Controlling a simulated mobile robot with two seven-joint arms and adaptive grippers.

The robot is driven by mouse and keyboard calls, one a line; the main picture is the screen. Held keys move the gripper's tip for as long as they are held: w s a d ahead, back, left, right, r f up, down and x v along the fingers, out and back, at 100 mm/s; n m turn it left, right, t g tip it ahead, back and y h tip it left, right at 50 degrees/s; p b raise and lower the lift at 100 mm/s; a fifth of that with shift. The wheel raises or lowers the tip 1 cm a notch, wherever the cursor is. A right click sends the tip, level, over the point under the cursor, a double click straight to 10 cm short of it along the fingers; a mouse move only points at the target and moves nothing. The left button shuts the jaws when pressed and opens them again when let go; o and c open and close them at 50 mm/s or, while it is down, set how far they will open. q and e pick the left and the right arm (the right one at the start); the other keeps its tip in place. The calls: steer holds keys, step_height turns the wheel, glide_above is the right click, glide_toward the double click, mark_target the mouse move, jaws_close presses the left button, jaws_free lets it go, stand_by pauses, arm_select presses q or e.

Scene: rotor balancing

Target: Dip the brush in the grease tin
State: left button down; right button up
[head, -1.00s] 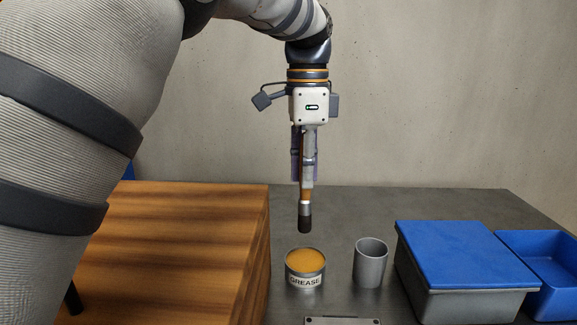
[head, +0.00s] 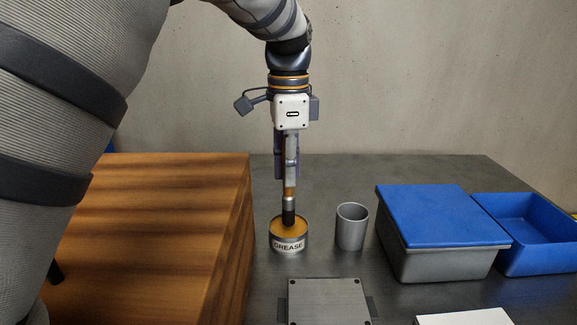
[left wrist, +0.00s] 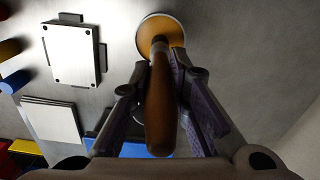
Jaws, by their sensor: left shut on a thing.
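My left gripper (head: 287,168) is shut on the brush (head: 289,204) and points straight down. The brush hangs upright, with its metal ferrule and dark bristles lowest. Its brown wooden handle also shows between the fingers in the left wrist view (left wrist: 160,105). The grease tin (head: 289,246) is a round open can with a GREASE label and orange grease inside. The dark tip is inside the tin's rim outline and appears to meet the grease; how deep it goes I cannot tell. The tin also shows in the left wrist view (left wrist: 174,32). My right gripper is not in view.
A grey cup (head: 351,229) stands right of the tin. A grey box with a blue lid (head: 433,214) and a blue bin (head: 530,255) are further right. A grey plate (head: 328,302) lies in front. A wooden block (head: 165,220) stands left.

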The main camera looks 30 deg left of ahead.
arm_select(q)
steer(key=shift+f, duration=0.6)
stand_by(1.4)
steer(key=shift+r, duration=0.1)
steer(key=shift+r, duration=3.5)
steer(key=shift+f, duration=0.1)
